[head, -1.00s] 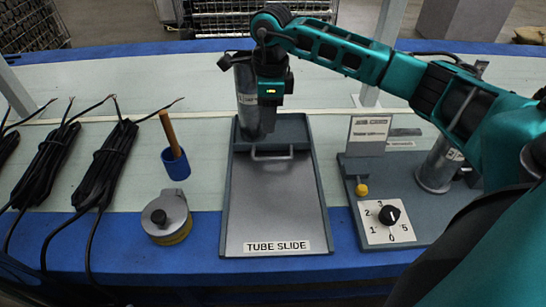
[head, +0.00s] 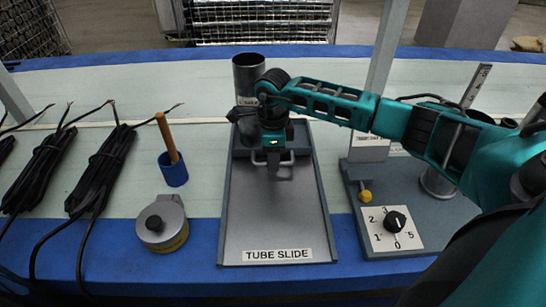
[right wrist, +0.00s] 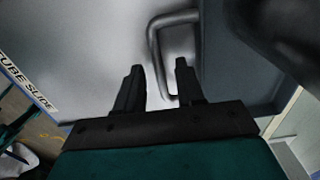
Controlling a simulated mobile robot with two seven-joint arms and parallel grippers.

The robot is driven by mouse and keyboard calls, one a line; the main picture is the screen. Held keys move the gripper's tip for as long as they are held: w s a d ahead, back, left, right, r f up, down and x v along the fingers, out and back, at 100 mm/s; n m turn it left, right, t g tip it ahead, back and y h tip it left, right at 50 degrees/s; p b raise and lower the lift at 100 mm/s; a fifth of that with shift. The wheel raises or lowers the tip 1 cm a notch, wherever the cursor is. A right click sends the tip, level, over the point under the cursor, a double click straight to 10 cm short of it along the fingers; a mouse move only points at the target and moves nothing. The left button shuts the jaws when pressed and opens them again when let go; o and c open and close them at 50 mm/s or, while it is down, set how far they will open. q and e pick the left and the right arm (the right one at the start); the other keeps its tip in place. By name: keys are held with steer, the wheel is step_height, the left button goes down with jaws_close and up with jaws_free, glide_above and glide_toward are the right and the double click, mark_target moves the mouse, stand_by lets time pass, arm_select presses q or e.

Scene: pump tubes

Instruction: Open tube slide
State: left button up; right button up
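The tube slide (head: 272,222) is a grey sloped panel in a dark frame, labelled TUBE SLIDE. It lies in the middle of the head view, and its label (right wrist: 27,90) shows in the right wrist view. A metal bar handle (head: 288,160) is near its upper end; the bent bar (right wrist: 153,48) shows in the right wrist view. My right gripper (head: 273,168) points down at the handle. Its fingers (right wrist: 158,75) are apart and empty, with the handle bar beyond and between them; contact is not clear. A metal tube (head: 248,75) stands upright behind the gripper. My left gripper is out of view.
A dial board (head: 394,230) with a yellow knob stands to the right. Black cable bundles (head: 100,165) lie further left.

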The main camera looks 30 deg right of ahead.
steer(key=shift+c, duration=0.3)
jaws_close()
stand_by(0.4)
